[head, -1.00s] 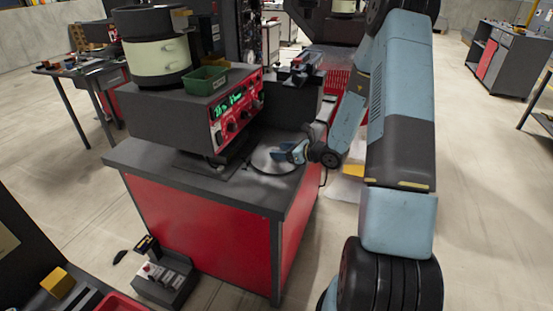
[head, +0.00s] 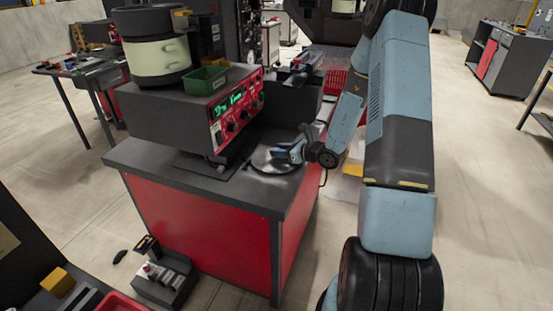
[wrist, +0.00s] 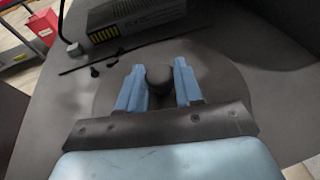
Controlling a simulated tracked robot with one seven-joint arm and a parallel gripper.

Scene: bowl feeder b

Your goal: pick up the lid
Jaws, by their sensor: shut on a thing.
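The lid (head: 266,164) is a flat round disc at the right end of the grey bench top, below the red control panel in the head view. In the wrist view the grey lid (wrist: 222,88) spreads out under my fingers, with a dark round knob (wrist: 158,75) at its middle. My gripper (head: 283,153) is over the lid, and in the wrist view its two blue fingers (wrist: 160,80) are shut on the knob, one on each side. I cannot tell whether the lid touches the bench or is slightly raised. My fingers hide part of it.
The bench (head: 185,178) carries a grey machine with a red control panel (head: 236,110), a green bin (head: 207,80) and a cream bowl feeder (head: 157,60). In the wrist view a grey box (wrist: 135,18) and small dark pieces (wrist: 103,68) lie beyond the lid.

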